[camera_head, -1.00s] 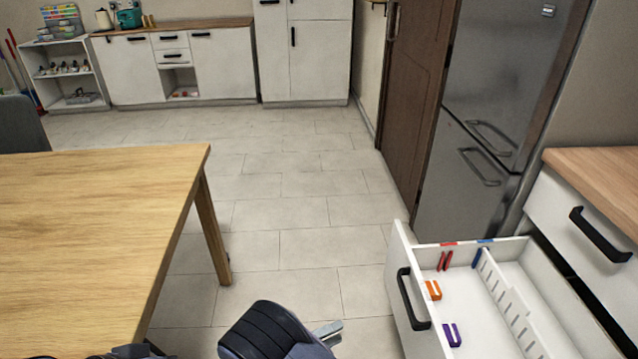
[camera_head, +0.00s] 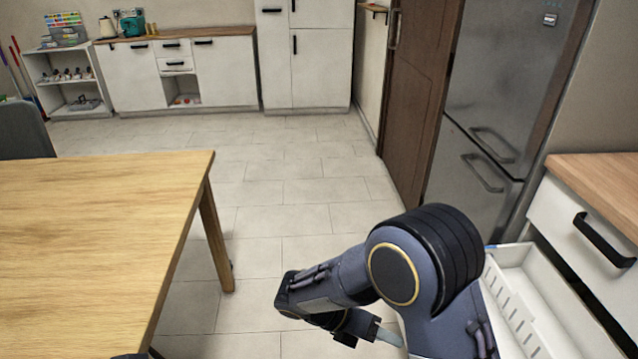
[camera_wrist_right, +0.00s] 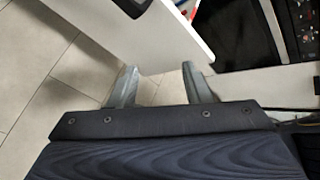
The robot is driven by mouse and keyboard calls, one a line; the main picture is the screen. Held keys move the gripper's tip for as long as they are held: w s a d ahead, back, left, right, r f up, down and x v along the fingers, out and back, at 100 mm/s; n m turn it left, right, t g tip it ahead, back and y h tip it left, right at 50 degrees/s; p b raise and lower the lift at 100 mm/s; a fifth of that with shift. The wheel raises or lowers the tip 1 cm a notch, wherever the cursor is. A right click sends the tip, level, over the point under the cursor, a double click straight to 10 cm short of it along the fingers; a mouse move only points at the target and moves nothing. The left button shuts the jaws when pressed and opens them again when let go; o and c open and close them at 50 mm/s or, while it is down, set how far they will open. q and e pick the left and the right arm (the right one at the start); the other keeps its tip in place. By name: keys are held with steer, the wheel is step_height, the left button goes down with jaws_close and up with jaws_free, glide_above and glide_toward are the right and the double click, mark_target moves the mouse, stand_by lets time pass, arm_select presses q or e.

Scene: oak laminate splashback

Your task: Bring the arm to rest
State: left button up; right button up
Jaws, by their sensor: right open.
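My right arm reaches in from the lower right in the head view, bent at a large joint, with its wrist folded back to the right. My right gripper (camera_head: 388,336) shows there only partly, as a pale finger; the arm hides the rest. In the right wrist view the right gripper (camera_wrist_right: 158,82) has two grey fingers spread apart with nothing between them. A white drawer front (camera_wrist_right: 150,35) lies just beyond the fingertips. My left gripper is not in view.
The open drawer (camera_head: 545,305) at the lower right is partly hidden by my arm. A wooden table (camera_head: 90,220) stands at left. A steel fridge (camera_head: 490,130) and wood-topped counter (camera_head: 605,185) are at right. The tiled floor (camera_head: 290,190) between is clear.

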steer(key=s+d+r+m+t+y, duration=0.35)
steer(key=s+r+m+y, duration=0.35)
steer(key=m, duration=0.8)
steer(key=s+d+r+m+t+y, duration=0.3)
steer(key=s+d+r+m+y, duration=0.4)
steer(key=m, duration=0.8)
step_height(320, 180, up, 13)
steer(key=s+a+p, duration=0.1)
steer(key=a+p, duration=0.1)
steer(key=p, duration=1.2)
steer(key=shift+s+a+y, duration=0.2)
steer(key=shift+y, duration=0.1)
steer(key=shift+r, duration=0.1)
